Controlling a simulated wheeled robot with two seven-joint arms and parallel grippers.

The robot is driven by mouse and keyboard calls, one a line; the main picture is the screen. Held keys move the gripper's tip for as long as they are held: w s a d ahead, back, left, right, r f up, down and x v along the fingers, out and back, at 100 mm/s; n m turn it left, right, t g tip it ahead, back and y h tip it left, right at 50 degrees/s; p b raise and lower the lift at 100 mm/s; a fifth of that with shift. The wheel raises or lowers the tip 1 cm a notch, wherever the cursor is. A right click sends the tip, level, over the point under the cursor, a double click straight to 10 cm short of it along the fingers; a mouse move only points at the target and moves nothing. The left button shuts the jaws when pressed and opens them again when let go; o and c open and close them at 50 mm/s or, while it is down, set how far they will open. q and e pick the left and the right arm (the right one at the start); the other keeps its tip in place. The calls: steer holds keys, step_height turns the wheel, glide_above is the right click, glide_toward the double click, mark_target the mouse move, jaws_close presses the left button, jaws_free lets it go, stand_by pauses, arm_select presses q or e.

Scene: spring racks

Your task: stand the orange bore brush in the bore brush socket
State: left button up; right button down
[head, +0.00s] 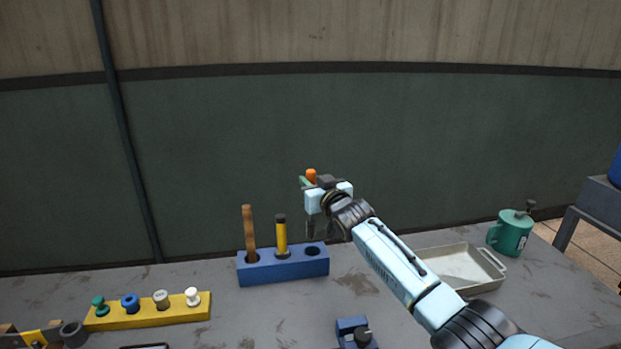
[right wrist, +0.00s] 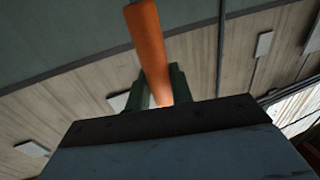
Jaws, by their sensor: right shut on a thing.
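The orange bore brush (head: 311,174) is held upright in my right gripper (head: 308,183), above the right end of a blue rack (head: 285,269). Its orange handle (right wrist: 150,45) rises between the green fingers in the right wrist view. Dark parts hang below the gripper in the head view; I cannot tell whether they are the brush's lower end. The blue rack has an empty hole (head: 312,251) at its right end, below the gripper and apart from it. My left gripper is out of view.
A wooden-handled tool (head: 249,232) and a yellow and black tool (head: 282,238) stand in the blue rack. A yellow rack (head: 150,317) with coloured knobs is at left. A pale tray (head: 458,285), a green mug (head: 510,236) and a blue device (head: 353,329) stand right of centre.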

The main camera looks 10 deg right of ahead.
steer(key=shift+w+d+r, duration=0.25)
steer(key=shift+w, duration=0.1)
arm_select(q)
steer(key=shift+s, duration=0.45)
arm_select(e)
steer(key=shift+s, duration=0.15)
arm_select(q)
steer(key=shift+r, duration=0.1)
